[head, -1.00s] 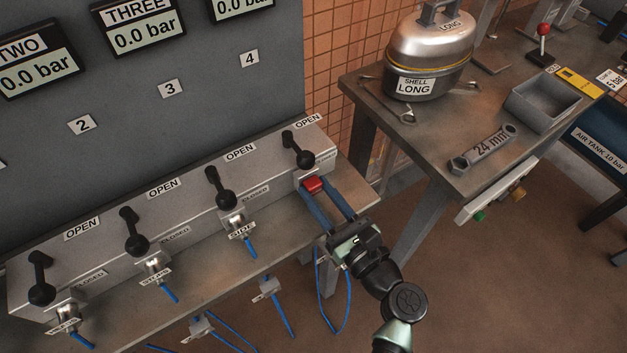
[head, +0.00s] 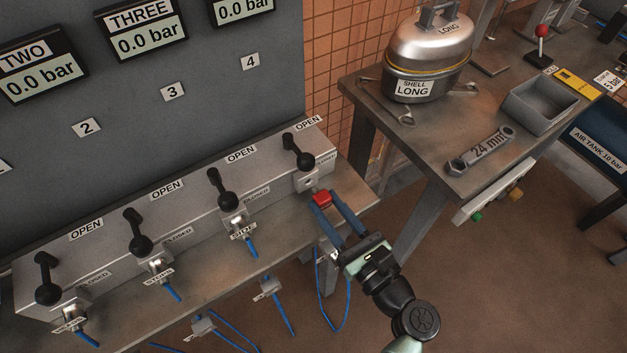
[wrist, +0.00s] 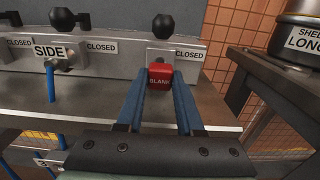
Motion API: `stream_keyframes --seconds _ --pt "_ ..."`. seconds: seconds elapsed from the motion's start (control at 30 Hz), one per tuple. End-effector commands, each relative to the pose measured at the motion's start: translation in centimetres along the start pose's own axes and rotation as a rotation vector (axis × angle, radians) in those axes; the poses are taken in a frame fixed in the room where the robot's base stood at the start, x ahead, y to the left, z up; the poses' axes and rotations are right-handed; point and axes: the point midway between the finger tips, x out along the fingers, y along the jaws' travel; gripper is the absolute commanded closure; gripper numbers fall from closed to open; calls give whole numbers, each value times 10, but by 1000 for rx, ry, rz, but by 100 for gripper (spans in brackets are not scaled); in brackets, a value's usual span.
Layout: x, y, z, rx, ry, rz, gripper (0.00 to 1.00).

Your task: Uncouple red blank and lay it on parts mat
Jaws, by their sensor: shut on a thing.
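The red blank (head: 321,198) is between the fingertips of my gripper (head: 322,202), just in front of the rightmost outlet (head: 308,179) of the grey manifold. In the head view the blank sits apart from the outlet, whose face shows bare. The parts mat is not recognisable in these frames.
The manifold (head: 190,215) carries several black levers, with blue hoses on other outlets. A blue hose (head: 335,320) hangs beside my gripper. At right, a bench (head: 440,155) holds a steel shell (head: 428,60), a 24 mm spanner (head: 480,150) and a grey tray (head: 540,112).

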Motion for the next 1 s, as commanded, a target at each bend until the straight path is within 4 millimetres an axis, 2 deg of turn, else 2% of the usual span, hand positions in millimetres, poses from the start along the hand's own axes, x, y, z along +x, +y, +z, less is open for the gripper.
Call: stream_keyframes --seconds 0.6,1.0 --pt "-25 0 1 1 -1 -1 100" --pt "-29 0 0 1 -1 0 100"
